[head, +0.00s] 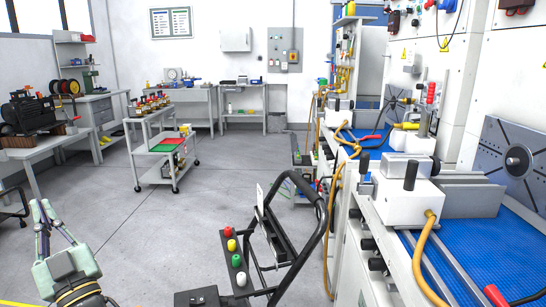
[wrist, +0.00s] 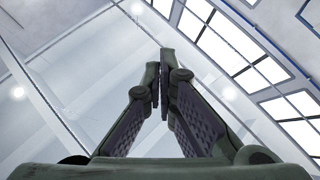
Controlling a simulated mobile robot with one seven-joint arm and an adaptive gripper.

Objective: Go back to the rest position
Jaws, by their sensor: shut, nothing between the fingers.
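My gripper (head: 43,213) is at the lower left of the head view, raised above the floor and pointing up. Its two greenish fingers stand close together with nothing between them. In the wrist view my gripper (wrist: 162,72) has its fingertips together, against the ceiling and bright windows. It touches nothing in either view.
A grey workbench (head: 45,150) with dark equipment stands at the left. A cart (head: 150,158) with a red and a green tray is mid-room. A black handle frame (head: 318,215) with coloured knobs is in front. Machines with a blue bed (head: 480,245) line the right. Grey floor (head: 215,200) is open between.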

